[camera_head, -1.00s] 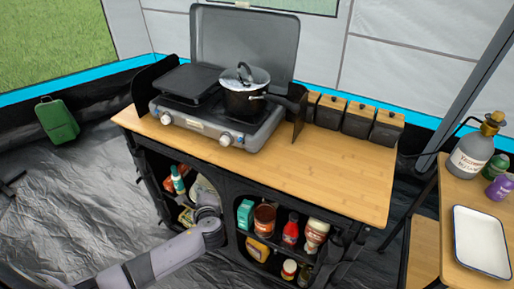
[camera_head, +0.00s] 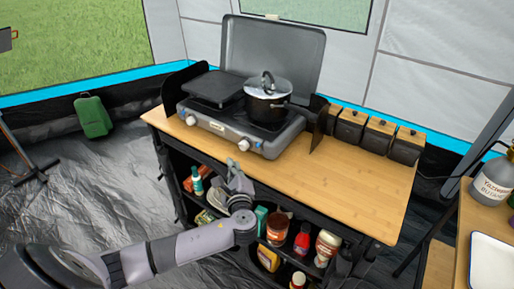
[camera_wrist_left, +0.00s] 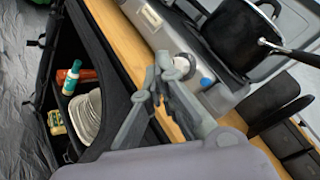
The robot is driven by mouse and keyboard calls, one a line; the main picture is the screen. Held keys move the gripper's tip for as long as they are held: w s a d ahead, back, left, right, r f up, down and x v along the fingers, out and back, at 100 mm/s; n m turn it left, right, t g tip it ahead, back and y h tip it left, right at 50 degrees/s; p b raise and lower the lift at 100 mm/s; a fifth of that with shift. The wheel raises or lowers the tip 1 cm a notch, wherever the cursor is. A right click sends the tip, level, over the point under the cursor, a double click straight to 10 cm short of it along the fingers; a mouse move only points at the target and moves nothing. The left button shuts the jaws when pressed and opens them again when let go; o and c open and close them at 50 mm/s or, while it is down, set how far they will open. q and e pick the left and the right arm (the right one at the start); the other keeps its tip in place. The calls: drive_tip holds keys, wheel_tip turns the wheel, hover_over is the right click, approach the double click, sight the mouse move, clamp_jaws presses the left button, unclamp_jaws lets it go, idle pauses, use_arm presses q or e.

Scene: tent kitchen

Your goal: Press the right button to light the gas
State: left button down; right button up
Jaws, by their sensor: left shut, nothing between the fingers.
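The grey camping stove (camera_head: 215,125) stands on the wooden counter with its lid up. Its right knob (camera_head: 243,145) is white and on the front face, below the black pot (camera_head: 268,102). The left knob (camera_head: 190,120) is further left. My left gripper (camera_head: 233,166) is shut and empty, just in front of and below the right knob in the head view. In the left wrist view, the fingertips (camera_wrist_left: 157,75) are close to the right knob (camera_wrist_left: 183,64), slightly left of it; contact cannot be told. My right gripper is not in view.
The wooden counter (camera_head: 350,190) has free room right of the stove. Several dark canisters with wooden lids (camera_head: 378,135) stand at its back. Shelves below hold bottles and jars, including a red bottle (camera_head: 302,240). A side table with a tray (camera_head: 492,262) stands at right.

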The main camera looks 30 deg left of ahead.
sight(258, 145)
use_arm(q)
drive_tip(key=w+b, duration=0.1)
drive_tip(key=w, duration=0.1)
drive_tip(key=w+b, duration=0.1)
drive_tip(key=w, duration=0.1)
drive_tip(key=w+b, duration=0.1)
drive_tip(key=w, duration=0.1)
drive_tip(key=shift+w+d+f, duration=0.15)
drive_tip(key=shift+w+d, duration=0.1)
drive_tip(key=shift+w, duration=0.1)
drive_tip(key=shift+w+b, duration=0.4)
drive_tip(key=shift+w, duration=0.4)
idle(0.3)
drive_tip(key=shift+w, duration=0.1)
drive_tip(key=shift+w+d, duration=0.1)
drive_tip(key=shift+w, duration=0.2)
